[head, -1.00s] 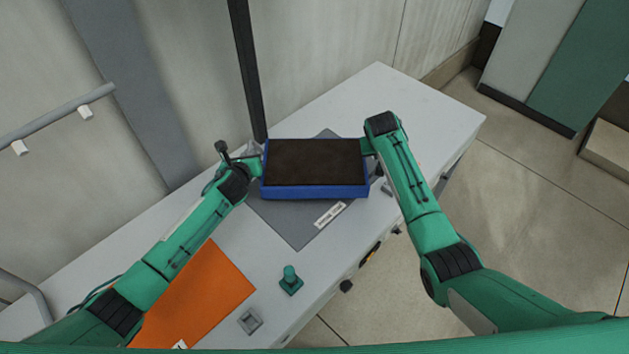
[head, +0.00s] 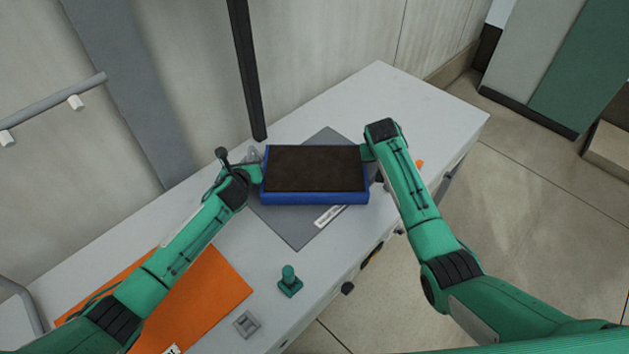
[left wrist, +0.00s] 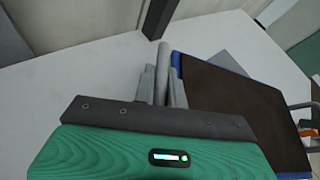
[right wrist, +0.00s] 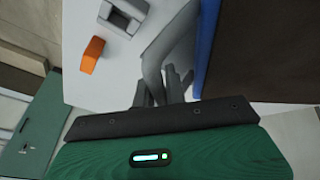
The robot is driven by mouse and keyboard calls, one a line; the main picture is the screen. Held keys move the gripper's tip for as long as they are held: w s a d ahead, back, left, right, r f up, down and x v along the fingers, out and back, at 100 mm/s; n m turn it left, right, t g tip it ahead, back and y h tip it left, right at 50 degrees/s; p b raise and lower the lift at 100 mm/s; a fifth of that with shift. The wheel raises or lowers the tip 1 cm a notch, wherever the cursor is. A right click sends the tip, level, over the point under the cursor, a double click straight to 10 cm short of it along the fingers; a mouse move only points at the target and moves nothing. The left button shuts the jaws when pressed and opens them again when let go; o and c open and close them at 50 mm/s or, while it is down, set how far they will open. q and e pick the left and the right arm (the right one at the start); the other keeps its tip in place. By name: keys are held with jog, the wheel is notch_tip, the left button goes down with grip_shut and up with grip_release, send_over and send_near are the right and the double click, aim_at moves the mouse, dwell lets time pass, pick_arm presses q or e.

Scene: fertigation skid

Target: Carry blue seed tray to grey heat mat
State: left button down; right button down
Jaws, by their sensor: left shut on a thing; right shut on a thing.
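The blue seed tray (head: 315,197), filled with dark soil, is level between my two grippers in the head view. It covers part of the grey heat mat (head: 292,227), which lies flat on the bench with a white label at its front. I cannot tell whether the tray touches the mat. My left gripper (head: 258,173) is shut on the tray's left end; its fingers also show in the left wrist view (left wrist: 162,85). My right gripper (head: 371,170) is shut on the right end; its fingers show beside the blue wall in the right wrist view (right wrist: 168,85).
An orange mat (head: 200,297) lies at the bench's near left, partly under my left arm. A green knobbed piece (head: 289,282) and a small grey switch block (head: 246,324) sit near the front edge. A dark post (head: 246,70) stands behind.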

pick_arm(q)
jog(key=c, duration=1.5)
grip_release()
pick_arm(e)
jog(key=c, duration=1.5)
grip_release()
pick_arm(q)
jog(key=shift+o, duration=0.2)
pick_arm(e)
jog(key=shift+o, duration=0.2)
pick_arm(q)
jog(key=shift+s+r, duration=0.1)
jog(key=shift+s, duration=0.1)
pick_arm(e)
jog(key=shift+r, duration=0.1)
pick_arm(q)
jog(key=v, duration=1.1)
jog(key=shift+s+r, duration=0.15)
jog(key=shift+s, duration=0.15)
pick_arm(e)
jog(key=v, duration=1.2)
pick_arm(q)
jog(key=shift+a, duration=0.1)
pick_arm(e)
jog(key=shift+s, duration=0.1)
